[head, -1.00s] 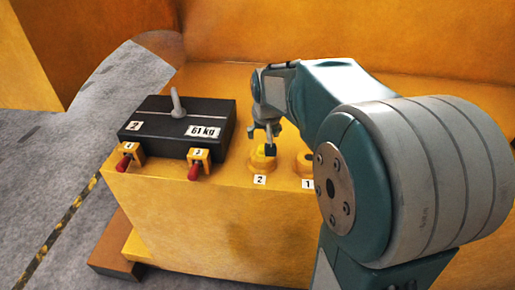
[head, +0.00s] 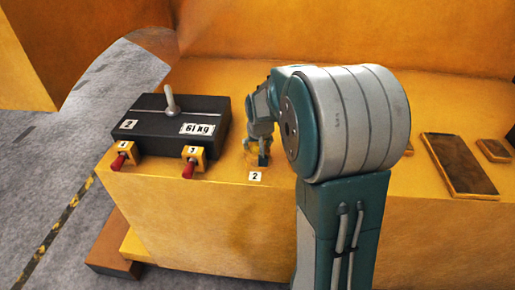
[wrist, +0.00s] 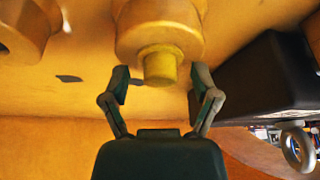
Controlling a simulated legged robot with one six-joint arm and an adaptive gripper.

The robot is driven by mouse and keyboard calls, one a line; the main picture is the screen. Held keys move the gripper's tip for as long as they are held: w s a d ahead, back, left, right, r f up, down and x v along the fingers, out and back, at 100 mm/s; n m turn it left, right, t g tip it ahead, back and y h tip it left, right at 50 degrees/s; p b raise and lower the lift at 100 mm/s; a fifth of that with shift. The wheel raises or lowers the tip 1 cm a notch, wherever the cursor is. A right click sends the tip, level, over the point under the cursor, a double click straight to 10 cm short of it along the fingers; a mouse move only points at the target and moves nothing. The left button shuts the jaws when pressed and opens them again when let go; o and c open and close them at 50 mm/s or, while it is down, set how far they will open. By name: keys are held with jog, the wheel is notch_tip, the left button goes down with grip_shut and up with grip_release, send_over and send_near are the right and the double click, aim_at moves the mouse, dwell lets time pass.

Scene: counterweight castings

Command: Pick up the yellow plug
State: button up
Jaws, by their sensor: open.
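The yellow plug (wrist: 160,65) shows in the wrist view as a short knob on a wider round yellow boss (wrist: 158,30). My gripper (wrist: 160,78) is open, with one dark finger on each side of the plug. There is a gap between each finger and the plug, so nothing is held. In the head view my gripper (head: 264,161) points down at the boss behind the label "2" (head: 255,176). The plug is mostly hidden there by the gripper.
A black casting (head: 150,124) marked "2" and "61 kg" lies left of the gripper. Another round boss (wrist: 25,30) is at the left in the wrist view. Brown plates (head: 460,165) lie at the right.

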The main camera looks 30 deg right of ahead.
jog(key=c, duration=0.8)
jog(key=shift+c, duration=0.2)
grip_shut()
jog(key=shift+r, duration=0.35)
notch_tip(320, 180, up, 2)
jog(key=shift+r, duration=0.2)
jog(key=s+d+r, duration=0.6)
jog(key=s+r, duration=0.4)
jog(key=s, duration=0.2)
jog(key=shift+s, duration=0.35)
